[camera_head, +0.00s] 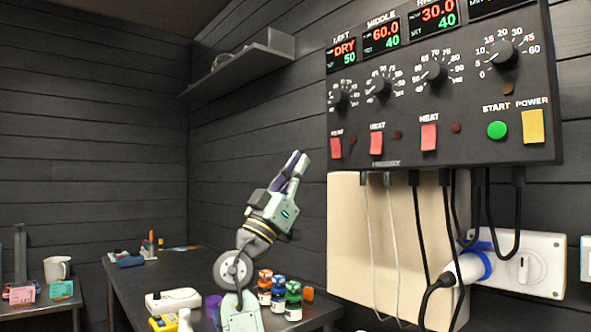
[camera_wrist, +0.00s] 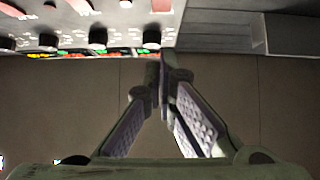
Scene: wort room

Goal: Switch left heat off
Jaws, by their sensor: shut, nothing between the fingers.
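The black control panel (camera_head: 395,145) hangs on the wall at the upper right. Its left column has a display reading "DRY" and 50, a knob, and a red rocker switch (camera_head: 336,148) with a blurred label. Red switches labelled HEAT sit in the middle (camera_head: 376,143) and right (camera_head: 429,137) columns. Each has a dark red lamp beside it; whether the switches are on is unclear. My gripper (camera_head: 298,155) is shut and empty, pointing up, left of the panel in the picture and apart from it. In the wrist view my gripper's fingertips (camera_wrist: 160,62) meet below the upside-down panel (camera_wrist: 60,25).
A green START button (camera_head: 497,130) and yellow POWER switch (camera_head: 532,126) are at the panel's right. Cables hang below, by a white socket (camera_head: 530,264). Bottles (camera_head: 278,292) stand on the dark table behind my arm. A shelf (camera_head: 240,66) juts from the wall.

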